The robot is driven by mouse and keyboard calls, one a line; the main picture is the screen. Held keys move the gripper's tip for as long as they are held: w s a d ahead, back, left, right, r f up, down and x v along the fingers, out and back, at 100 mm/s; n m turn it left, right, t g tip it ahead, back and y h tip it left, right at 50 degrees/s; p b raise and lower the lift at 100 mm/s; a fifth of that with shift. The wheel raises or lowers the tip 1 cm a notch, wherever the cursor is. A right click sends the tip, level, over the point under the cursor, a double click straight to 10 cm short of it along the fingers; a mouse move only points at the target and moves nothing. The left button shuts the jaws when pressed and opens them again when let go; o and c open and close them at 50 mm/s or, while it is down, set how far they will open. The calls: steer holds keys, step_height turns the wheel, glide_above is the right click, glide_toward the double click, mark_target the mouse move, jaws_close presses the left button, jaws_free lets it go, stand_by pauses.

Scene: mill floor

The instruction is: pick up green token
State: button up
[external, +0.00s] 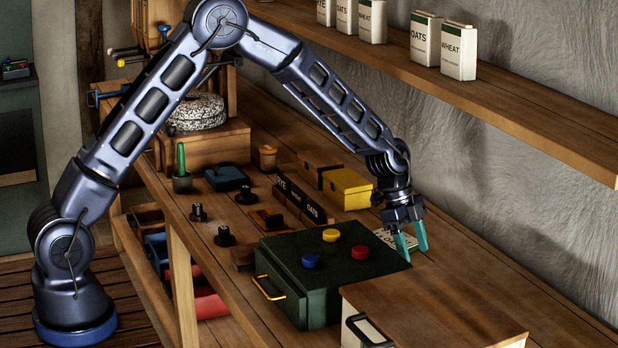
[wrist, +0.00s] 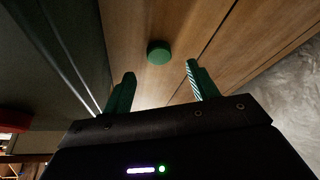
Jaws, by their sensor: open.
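The green token (wrist: 158,52) is a small round disc lying on the wooden bench top. In the wrist view it sits just beyond my fingertips, roughly centred between them. My gripper (wrist: 160,70) is open, with its two green fingers apart and nothing between them. In the external view my gripper (external: 414,252) points down behind the right back corner of the dark green box (external: 318,316). The green token cannot be seen in the external view.
Yellow (external: 331,235), red (external: 360,252) and blue (external: 311,261) tokens lie on the dark green box's lid. A wooden-lidded white box (external: 440,309) stands in front. The grey wall (external: 500,170) and a shelf (external: 540,110) of labelled cartons are close on the right.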

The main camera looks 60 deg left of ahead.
steer(key=x, duration=0.4)
steer(key=shift+s+a+f, duration=0.1)
steer(key=shift+f, duration=0.3)
steer(key=c, duration=1.1)
